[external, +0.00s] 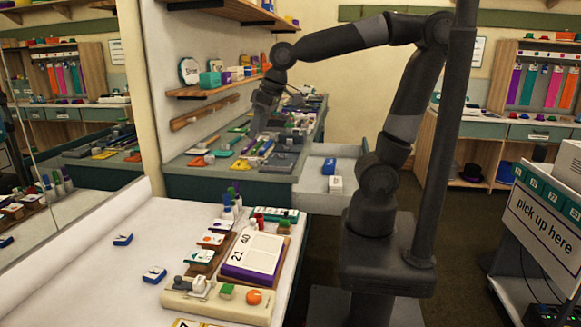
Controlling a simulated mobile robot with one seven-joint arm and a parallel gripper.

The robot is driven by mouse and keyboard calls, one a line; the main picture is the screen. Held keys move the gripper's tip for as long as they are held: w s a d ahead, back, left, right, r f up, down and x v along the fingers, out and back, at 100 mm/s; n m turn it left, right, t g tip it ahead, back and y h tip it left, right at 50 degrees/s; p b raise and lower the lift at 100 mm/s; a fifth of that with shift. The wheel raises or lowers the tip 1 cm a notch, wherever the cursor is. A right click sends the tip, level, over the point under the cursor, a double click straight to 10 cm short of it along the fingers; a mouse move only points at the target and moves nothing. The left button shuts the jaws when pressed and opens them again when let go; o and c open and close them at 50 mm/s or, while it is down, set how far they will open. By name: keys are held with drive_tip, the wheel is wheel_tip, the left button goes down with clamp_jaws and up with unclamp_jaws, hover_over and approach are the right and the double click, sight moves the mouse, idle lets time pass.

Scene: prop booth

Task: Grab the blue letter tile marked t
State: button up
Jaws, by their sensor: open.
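My gripper (257,131) hangs over the back counter, above a cluster of small items, with no held thing visible. It is small and partly dark against the clutter. Two blue tiles with white tops lie on the white table at the front left: one farther back (122,239) and one nearer (154,274). The marks are too small to read, so I cannot tell which tile is the t.
The back counter (190,172) is crowded with small coloured items below wooden shelves (215,89). On the front table, a calendar block (254,254), pens and a beige tray (215,304) fill the right side. The left side is mostly clear. A "pick up here" sign (540,232) stands right.

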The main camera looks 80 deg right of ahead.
drive_tip(key=w+a+f+g, duration=0.1)
drive_tip(key=w+a+f, duration=0.1)
drive_tip(key=w+a, duration=0.65)
drive_tip(key=g, duration=0.3)
hover_over(154, 272)
wheel_tip(154, 272, down, 20)
drive_tip(key=f, duration=0.1)
drive_tip(key=shift+m+h, duration=0.3)
drive_tip(key=shift+m, duration=0.1)
drive_tip(key=f, duration=0.4)
drive_tip(key=shift+w+a+f, duration=0.15)
drive_tip(key=shift+a, duration=0.15)
drive_tip(key=shift+s+d+f, duration=0.1)
drive_tip(key=shift+f, duration=1.4)
drive_tip(key=shift+s+d+f, duration=0.1)
drive_tip(key=shift+f, duration=1.4)
drive_tip(key=shift+c, duration=0.3)
drive_tip(key=c, duration=1)
drive_tip(key=shift+r, duration=0.15)
